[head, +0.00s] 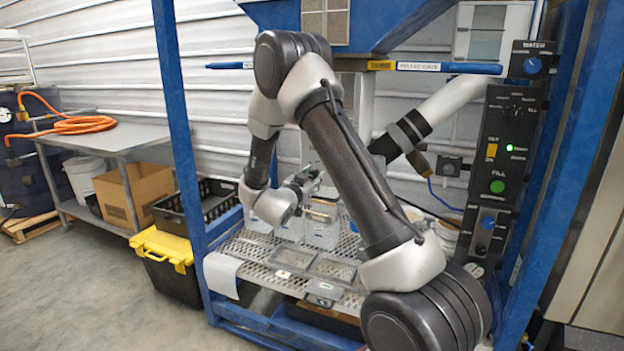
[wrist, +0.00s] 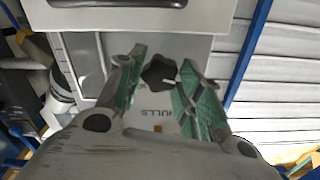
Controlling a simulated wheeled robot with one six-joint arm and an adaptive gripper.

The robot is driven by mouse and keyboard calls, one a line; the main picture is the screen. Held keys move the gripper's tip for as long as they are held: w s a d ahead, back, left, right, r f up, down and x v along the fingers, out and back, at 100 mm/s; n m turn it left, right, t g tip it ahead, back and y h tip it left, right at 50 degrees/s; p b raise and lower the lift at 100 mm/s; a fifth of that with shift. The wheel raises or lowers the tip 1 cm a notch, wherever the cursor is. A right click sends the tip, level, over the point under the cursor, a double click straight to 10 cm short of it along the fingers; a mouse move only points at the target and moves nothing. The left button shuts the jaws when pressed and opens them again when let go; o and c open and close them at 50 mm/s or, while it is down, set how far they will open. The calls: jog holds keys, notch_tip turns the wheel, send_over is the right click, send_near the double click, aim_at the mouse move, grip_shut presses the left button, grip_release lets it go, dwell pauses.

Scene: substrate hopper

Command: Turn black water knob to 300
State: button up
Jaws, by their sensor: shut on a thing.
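In the wrist view a black lobed knob (wrist: 158,73) with a small pale mark sits on a light grey panel. In the head view my gripper (head: 306,184) is inside the blue frame, partly hidden by my arm. A separate black dial (head: 515,111) is on the dark control panel (head: 497,150) at the right, under the WATER sign and a blue knob (head: 532,66). My gripper is well away from that panel.
Clear bins (head: 322,228) stand on a perforated shelf (head: 262,250) below my gripper. Blue posts (head: 176,110) frame the station. A yellow-lidded tote (head: 163,245) and a metal table (head: 125,141) stand to the left. Open floor lies at the lower left.

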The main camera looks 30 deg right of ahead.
jog(key=m, duration=0.6)
jog(key=shift+m, duration=0.4)
dwell(0.3)
jog(key=o, duration=1)
jog(key=shift+o, duration=0.2)
jog(key=v, duration=1.2)
jog(key=shift+s, duration=0.1)
